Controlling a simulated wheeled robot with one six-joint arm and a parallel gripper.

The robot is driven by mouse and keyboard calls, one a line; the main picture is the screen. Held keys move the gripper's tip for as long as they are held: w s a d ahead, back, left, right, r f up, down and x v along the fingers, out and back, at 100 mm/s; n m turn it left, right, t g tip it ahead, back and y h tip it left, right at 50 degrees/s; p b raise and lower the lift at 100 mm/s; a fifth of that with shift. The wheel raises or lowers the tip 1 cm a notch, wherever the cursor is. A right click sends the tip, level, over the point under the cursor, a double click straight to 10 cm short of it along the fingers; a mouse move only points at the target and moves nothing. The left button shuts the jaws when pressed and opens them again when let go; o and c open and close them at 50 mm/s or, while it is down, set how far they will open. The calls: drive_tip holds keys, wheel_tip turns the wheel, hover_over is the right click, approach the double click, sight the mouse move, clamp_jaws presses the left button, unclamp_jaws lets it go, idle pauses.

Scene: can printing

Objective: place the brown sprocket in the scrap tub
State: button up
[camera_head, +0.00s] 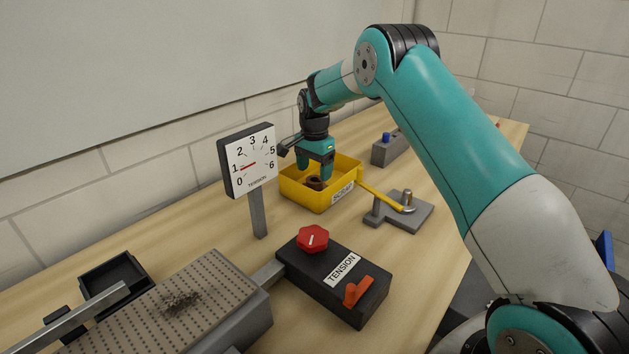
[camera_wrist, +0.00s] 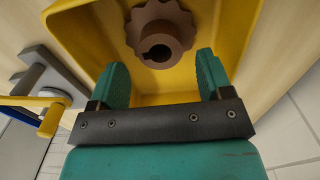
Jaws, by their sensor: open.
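The yellow scrap tub (camera_head: 319,200) stands on the bench behind the tension box. The brown sprocket (camera_head: 315,183) is inside the tub, partly hidden by my gripper in the head view. In the wrist view the sprocket (camera_wrist: 159,34) lies in the tub (camera_wrist: 247,22), toothed rim and bored hub visible, touching neither finger. My gripper (camera_wrist: 160,80) is open and empty, its two green fingers apart, just short of the sprocket. In the head view my gripper (camera_head: 318,168) points down over the tub.
A gauge (camera_head: 249,161) on a post stands left of the tub. A black tension box (camera_head: 334,280) with red knob and orange lever is in front. A grey fixture with a yellow lever (camera_head: 382,196) is close on the right. A grey block (camera_head: 389,149) stands behind.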

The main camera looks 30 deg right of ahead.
wheel_tip(320, 180, up, 8)
drive_tip(key=shift+r+b, duration=0.2)
drive_tip(key=shift+b, duration=0.25)
drive_tip(key=shift+s, duration=0.1)
